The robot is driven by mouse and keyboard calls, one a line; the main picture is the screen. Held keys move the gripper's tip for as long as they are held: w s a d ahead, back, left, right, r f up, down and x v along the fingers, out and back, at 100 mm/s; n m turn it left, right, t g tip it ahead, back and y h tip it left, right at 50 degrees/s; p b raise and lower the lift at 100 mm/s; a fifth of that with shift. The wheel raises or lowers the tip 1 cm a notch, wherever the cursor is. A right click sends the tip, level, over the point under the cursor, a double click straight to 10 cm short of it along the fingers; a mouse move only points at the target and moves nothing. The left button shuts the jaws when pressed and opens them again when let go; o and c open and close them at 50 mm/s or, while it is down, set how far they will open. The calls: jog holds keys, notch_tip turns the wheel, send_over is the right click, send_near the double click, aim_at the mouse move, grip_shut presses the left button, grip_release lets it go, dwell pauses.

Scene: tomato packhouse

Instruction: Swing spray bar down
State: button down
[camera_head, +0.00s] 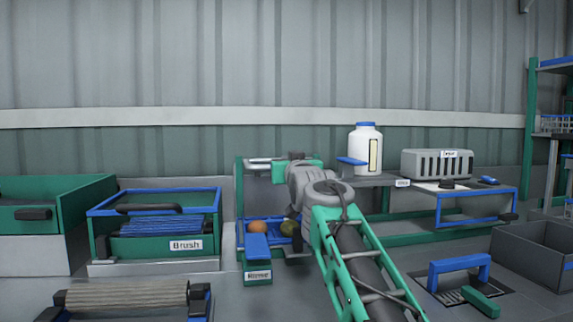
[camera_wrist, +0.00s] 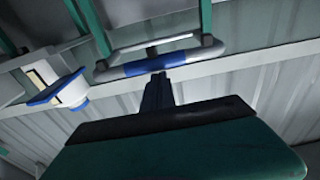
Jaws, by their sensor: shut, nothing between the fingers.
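In the wrist view a grey bar with a blue middle band and a thin white rod (camera_wrist: 190,60) lies across the top; I take it for the spray bar. In the head view a small pale bar (camera_head: 259,160) shows at the top of the rinse station (camera_head: 240,195), probably the same part. My gripper (camera_wrist: 157,76) is shut and empty, its dark fingers pointing at the blue band. Whether they touch it I cannot tell. In the head view my arm reaches to the station and hides much of it; the fingertips are not clear there.
An orange fruit (camera_head: 257,227) and a dark green one sit in the blue-rimmed tray. The Brush crate (camera_head: 155,248) stands left. A white bottle (camera_head: 366,150) and a grey slotted box (camera_head: 436,163) stand on the shelf right. The wall is close behind.

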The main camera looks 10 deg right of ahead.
jog(key=shift+w+f, duration=0.2)
jog(key=shift+f, duration=0.45)
jog(key=shift+w+f, duration=0.15)
jog(key=shift+f, duration=0.5)
notch_tip(320, 180, up, 7)
jog(key=s+p, duration=0.1)
jog(key=p, duration=0.3)
jog(key=s+f+b, duration=0.1)
jog(key=s+f, duration=0.4)
jog(key=s, duration=0.4)
jog(key=shift+s+f+b, duration=0.15)
jog(key=shift+f+b, duration=0.2)
jog(key=shift+f, duration=0.05)
